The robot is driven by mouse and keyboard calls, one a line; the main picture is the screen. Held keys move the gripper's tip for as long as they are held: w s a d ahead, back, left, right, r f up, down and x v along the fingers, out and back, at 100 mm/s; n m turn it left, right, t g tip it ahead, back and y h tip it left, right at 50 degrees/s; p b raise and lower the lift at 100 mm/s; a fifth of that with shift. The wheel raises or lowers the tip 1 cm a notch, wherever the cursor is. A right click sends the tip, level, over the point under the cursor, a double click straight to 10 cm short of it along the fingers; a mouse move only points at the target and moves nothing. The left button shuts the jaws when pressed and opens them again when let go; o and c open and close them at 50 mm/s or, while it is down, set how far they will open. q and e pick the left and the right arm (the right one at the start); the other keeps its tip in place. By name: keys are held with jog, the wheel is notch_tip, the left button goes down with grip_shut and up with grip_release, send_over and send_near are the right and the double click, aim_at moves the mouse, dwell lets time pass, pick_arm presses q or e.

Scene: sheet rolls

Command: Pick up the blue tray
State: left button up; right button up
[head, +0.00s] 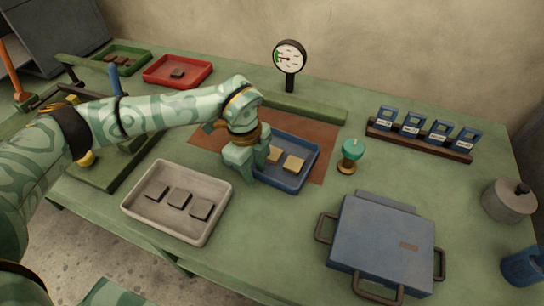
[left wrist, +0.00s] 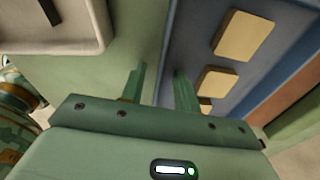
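The blue tray (head: 292,187) lies on the green table, partly over a brown mat, with tan blocks (head: 293,164) in it. My left gripper (head: 245,172) is at the tray's left wall, pointing down and hiding part of that side. In the left wrist view, the tray (left wrist: 185,45) is on the right, and its wall runs up between the two fingers of the left gripper (left wrist: 160,80). One finger is outside the wall and one inside. A gap shows between them, so the gripper looks open. My right gripper is not in view.
A pale tray (head: 210,228) with dark pieces lies close on the left. A teal-topped stamp (head: 352,155) stands just right of the blue tray. A blue-grey case (head: 383,245) lies at the front right. A gauge (head: 290,57) and green bar (head: 310,107) stand behind.

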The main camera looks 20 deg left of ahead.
pick_arm(q)
grip_shut()
jog(key=shift+r, duration=0.2)
